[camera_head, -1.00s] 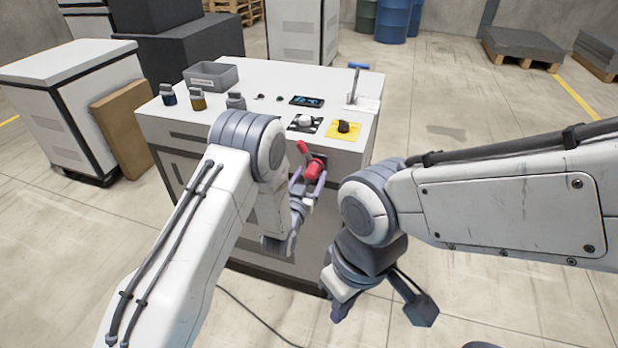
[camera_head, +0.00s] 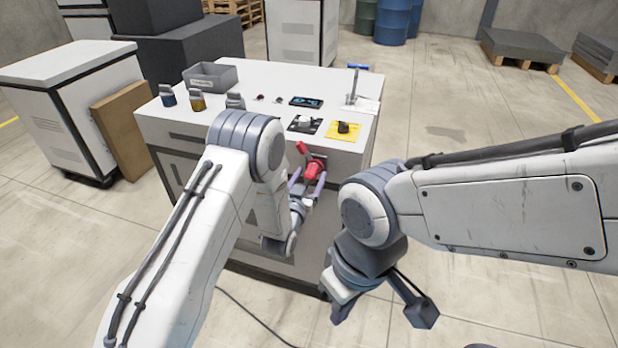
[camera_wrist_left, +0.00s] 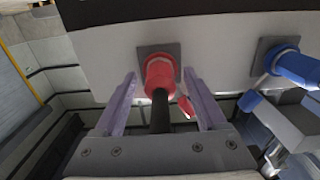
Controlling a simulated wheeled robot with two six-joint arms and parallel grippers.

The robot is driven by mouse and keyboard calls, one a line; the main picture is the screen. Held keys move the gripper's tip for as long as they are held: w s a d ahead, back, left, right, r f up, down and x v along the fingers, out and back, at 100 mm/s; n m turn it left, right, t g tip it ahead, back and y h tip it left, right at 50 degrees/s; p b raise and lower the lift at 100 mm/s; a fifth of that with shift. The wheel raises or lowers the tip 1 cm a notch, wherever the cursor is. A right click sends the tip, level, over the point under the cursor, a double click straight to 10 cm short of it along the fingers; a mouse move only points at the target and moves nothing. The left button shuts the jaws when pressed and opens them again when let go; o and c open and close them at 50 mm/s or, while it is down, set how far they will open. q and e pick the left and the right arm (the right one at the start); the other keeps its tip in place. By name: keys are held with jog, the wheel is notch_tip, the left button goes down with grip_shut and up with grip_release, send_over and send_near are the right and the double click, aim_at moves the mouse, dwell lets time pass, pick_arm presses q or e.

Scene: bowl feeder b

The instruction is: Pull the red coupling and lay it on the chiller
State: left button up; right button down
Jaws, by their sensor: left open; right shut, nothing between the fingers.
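The red coupling (camera_head: 314,168) sits on a grey square plate on the front face of the white-topped cabinet (camera_head: 262,82). In the left wrist view the red coupling (camera_wrist_left: 160,72) has a dark hose or stem running toward my left gripper (camera_wrist_left: 162,82). My left gripper (camera_head: 307,184) is open, with its two fingers on either side of the coupling and gaps visible. A small red piece (camera_wrist_left: 186,107) shows beside the right finger. I cannot tell which cabinet is the chiller.
A blue coupling (camera_wrist_left: 292,66) is to the right of the red one. The cabinet top holds a grey bin (camera_head: 211,77), jars, a tablet (camera_head: 306,102), a yellow pad (camera_head: 344,131) and a blue-handled tool (camera_head: 356,75). Another white cabinet (camera_head: 70,95) stands left.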

aim_at(308, 179)
pick_arm(q)
jog(key=shift+w+r, duration=0.25)
jog(key=shift+r, duration=0.1)
grip_shut()
jog(key=shift+s, duration=0.2)
jog(key=shift+f+v, duration=0.1)
jog(key=shift+v, duration=0.9)
jog(key=shift+f+v, duration=0.15)
jog(key=shift+v, duration=0.85)
jog(key=shift+b+v, duration=0.35)
jog(key=shift+v, duration=0.5)
